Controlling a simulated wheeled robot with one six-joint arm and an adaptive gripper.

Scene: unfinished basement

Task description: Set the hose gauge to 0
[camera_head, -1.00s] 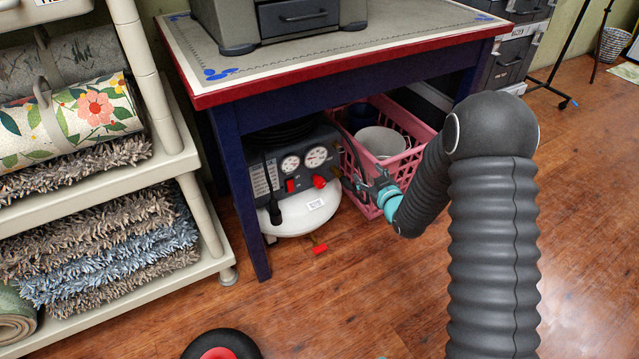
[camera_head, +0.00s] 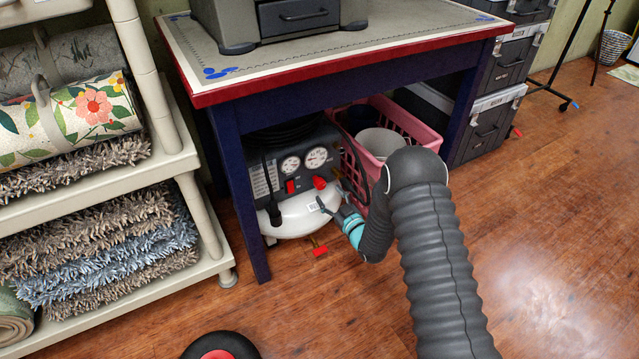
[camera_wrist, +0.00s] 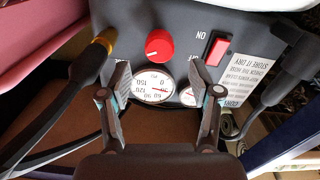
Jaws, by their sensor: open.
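The air compressor (camera_head: 297,211) stands on the floor under the table, with a white tank and a dark panel. The panel has a red round knob (camera_head: 320,183), a red switch (camera_head: 291,187) and two white dial gauges, left (camera_head: 290,165) and right (camera_head: 317,157). In the wrist view the panel is upside down. There the knob (camera_wrist: 159,44) lies beyond the gap between my fingers, with the larger-looking gauge (camera_wrist: 153,86) below it. That dial has a red pointer; its reading is unclear. My gripper (camera_head: 326,208) is open and empty, in front of the tank, low and right of the knob.
A pink crate (camera_head: 408,158) with a white bucket (camera_head: 381,142) stands right of the compressor. The table leg (camera_head: 245,205) is at its left, the tabletop edge (camera_head: 340,68) above. A hose with a brass fitting (camera_wrist: 103,43) is beside the knob. Open floor lies in front.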

